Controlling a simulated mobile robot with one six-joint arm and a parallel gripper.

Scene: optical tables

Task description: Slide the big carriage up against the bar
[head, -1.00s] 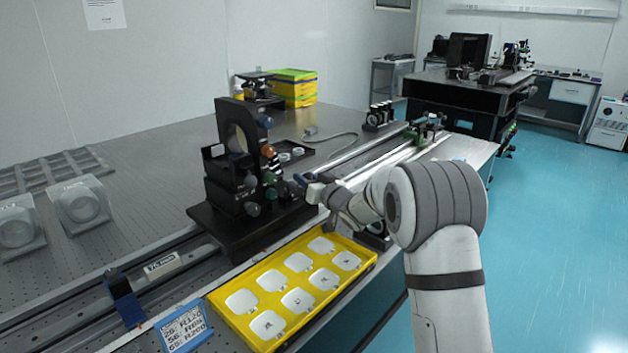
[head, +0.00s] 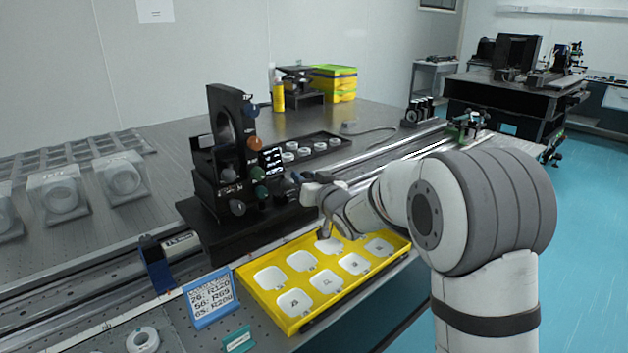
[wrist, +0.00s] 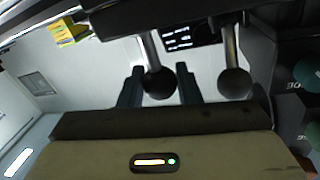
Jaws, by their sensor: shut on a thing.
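The big carriage (head: 225,222) is a black mount with a large ring and coloured knobs, standing on the rail left of centre in the head view. The bar (head: 156,264) is a dark blue block across the rail, left of the carriage. My gripper (head: 304,182) is at the carriage's right side. In the wrist view its two grey-blue fingers (wrist: 158,90) are either side of a dark ball-ended post (wrist: 157,84). A second such post (wrist: 235,82) is beside it. The exact contact is partly hidden in the head view.
A yellow tray (head: 262,306) with white pads lies in front of the carriage. A blue sign (head: 211,297) stands left of it. Clear boxes with rings (head: 122,177) stand at the left. A dark tray of small rings (head: 335,142) lies behind the rail (head: 400,142).

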